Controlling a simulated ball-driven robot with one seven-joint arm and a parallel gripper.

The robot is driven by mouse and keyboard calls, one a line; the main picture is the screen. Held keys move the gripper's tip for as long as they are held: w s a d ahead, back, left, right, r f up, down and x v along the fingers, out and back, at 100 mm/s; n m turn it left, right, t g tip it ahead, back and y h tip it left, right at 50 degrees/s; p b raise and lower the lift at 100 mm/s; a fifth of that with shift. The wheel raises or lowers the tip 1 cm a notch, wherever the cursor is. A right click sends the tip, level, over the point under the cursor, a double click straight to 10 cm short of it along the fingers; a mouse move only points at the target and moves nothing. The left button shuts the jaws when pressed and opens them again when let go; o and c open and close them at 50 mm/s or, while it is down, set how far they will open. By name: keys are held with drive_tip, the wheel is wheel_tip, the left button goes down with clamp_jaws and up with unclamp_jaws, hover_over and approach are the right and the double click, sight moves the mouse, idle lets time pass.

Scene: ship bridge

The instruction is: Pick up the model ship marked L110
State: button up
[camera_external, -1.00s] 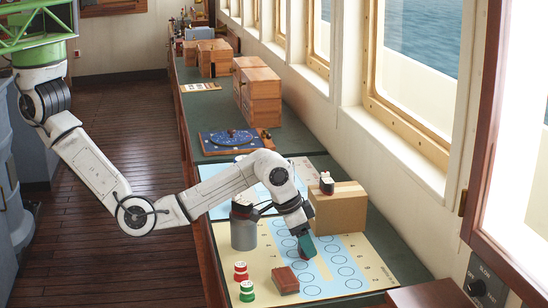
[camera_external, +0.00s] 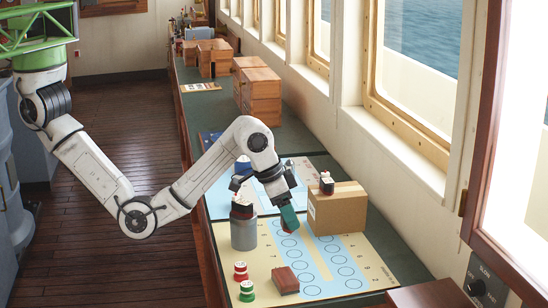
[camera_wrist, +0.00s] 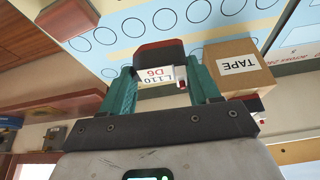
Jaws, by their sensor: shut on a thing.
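The model ship marked L110 (camera_wrist: 158,53) shows in the wrist view with a dark red and black hull and a white label reading L110 D6. My gripper (camera_wrist: 163,84) is shut on it, with the ship between the two teal fingers. In the external view my gripper (camera_external: 289,219) hangs over the chart (camera_external: 357,250), between the grey cylinder and the cardboard box. The held ship is mostly hidden by the fingers there, and only a little dark red shows.
A cardboard box labelled TAPE (camera_external: 338,210) carries a small ship (camera_external: 327,184). A grey cylinder (camera_external: 243,235) carries another ship (camera_external: 240,211). A red piece (camera_external: 240,271), a green piece (camera_external: 247,292) and a red-brown block (camera_external: 285,280) stand on the front chart. The chart's right side is clear.

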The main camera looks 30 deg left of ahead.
drive_tip(key=s+a+r+p, duration=0.4)
drive_tip(key=s+a+p, duration=0.2)
drive_tip(key=s+p, duration=0.1)
drive_tip(key=shift+a+r+p, duration=0.15)
drive_tip(key=shift+r+p, duration=0.1)
drive_tip(key=shift+p, duration=0.05)
